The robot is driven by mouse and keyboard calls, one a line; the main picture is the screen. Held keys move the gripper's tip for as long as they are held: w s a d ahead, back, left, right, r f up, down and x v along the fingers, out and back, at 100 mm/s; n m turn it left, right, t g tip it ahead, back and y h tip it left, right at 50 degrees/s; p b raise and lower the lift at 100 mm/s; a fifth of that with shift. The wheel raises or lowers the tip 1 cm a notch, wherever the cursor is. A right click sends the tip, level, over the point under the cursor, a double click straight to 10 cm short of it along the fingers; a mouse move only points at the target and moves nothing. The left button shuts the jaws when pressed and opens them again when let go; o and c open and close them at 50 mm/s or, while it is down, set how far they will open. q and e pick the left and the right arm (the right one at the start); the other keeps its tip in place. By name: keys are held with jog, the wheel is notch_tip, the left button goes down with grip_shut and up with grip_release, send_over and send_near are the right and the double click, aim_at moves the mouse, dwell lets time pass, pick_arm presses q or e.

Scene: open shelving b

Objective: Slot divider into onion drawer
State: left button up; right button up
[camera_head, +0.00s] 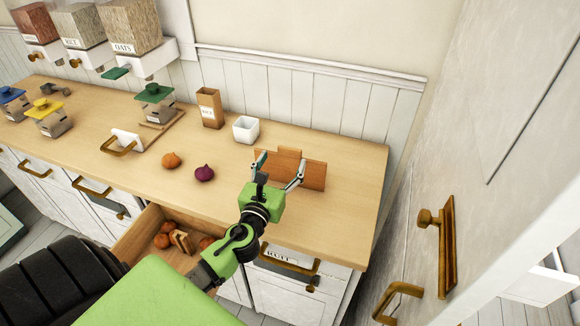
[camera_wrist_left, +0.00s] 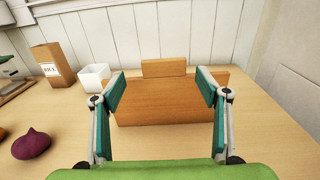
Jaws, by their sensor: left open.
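The divider (camera_head: 314,174) is a flat brown wooden board with a raised tab. It stands on edge on the counter's right part and fills the middle of the left wrist view (camera_wrist_left: 165,108). My left gripper (camera_head: 279,164) is open at the board, its fingers spread to either side of the tab and overlapping the board in view. I cannot tell whether they touch it. The onion drawer (camera_head: 139,229) is pulled open below the counter, with several orange onions (camera_head: 162,241) and a small wooden piece (camera_head: 181,240) inside. My arm hides part of the drawer. My right gripper is not in view.
An orange onion (camera_head: 171,160) and a purple onion (camera_head: 204,173) lie on the counter (camera_head: 345,209). A white cup (camera_head: 246,130) and a brown box (camera_head: 209,108) stand behind. A tall white panel with brass handles (camera_head: 446,248) closes off the right.

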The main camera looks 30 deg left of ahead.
aim_at(289, 153)
pick_arm(q)
jog(key=shift+w+r+p, duration=0.15)
jog(key=shift+w+p, duration=0.15)
jog(key=shift+w, duration=0.3)
jog(key=x, duration=0.3)
jog(key=shift+w+d+p, duration=0.1)
jog(key=shift+w+p, duration=0.2)
jog(key=shift+p, duration=0.05)
jog(key=shift+w+f, duration=0.2)
jog(key=shift+w, duration=0.05)
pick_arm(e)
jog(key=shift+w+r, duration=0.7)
pick_arm(q)
jog(key=shift+c, duration=0.4)
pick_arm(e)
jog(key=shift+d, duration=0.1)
pick_arm(q)
jog(key=c, duration=1.6)
jog(key=shift+r, duration=0.1)
